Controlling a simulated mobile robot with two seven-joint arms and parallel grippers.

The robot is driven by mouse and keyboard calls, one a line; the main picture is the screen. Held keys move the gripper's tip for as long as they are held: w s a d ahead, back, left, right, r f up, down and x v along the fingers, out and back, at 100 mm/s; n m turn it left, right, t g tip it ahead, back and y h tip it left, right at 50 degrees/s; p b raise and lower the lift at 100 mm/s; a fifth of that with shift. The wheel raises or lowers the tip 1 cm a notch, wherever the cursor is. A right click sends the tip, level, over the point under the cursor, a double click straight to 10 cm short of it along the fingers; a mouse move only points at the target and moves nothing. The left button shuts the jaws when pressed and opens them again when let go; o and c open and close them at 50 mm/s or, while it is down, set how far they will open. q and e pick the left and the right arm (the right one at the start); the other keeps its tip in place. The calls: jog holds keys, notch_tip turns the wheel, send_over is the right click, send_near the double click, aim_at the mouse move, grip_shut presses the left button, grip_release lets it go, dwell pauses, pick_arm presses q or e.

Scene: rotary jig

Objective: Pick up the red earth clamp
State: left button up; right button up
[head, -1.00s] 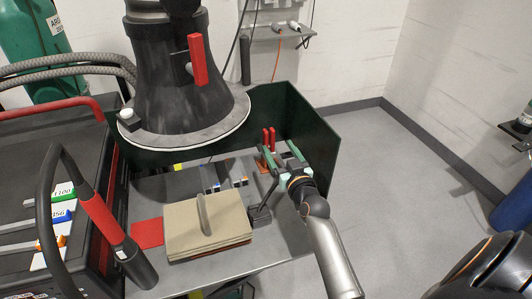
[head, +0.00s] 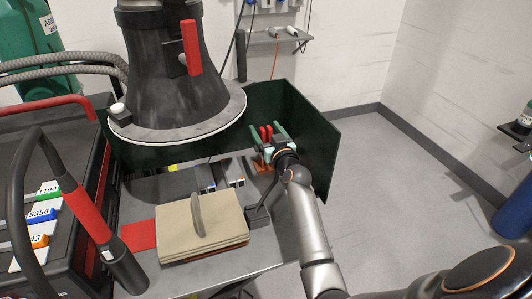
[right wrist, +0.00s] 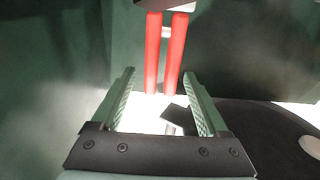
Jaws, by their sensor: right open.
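The red earth clamp (head: 266,134) shows as two upright red handles near the back right corner of the grey bench, in front of the dark green screen. An orange-brown piece is below them; I cannot tell whether it belongs to the clamp. My right gripper (head: 267,129) is open, its green fingers pointing at the clamp, one on each side of the handles in the picture. In the right wrist view the two red handles (right wrist: 165,55) stand side by side, in line with the gap between the open fingers (right wrist: 159,72). The clamp's jaws are hidden. My left gripper is out of view.
The dark green screen (head: 318,140) closes the bench's back and right side. A large dark extraction hood (head: 165,85) hangs to the left. A beige pad (head: 200,228) and red square (head: 139,236) lie on the bench. A black machine with a red-gripped torch stands left.

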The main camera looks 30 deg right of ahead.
jog(key=shift+c, duration=0.2)
grip_shut()
dwell(0.4)
dwell(0.7)
jog(key=shift+r, duration=0.15)
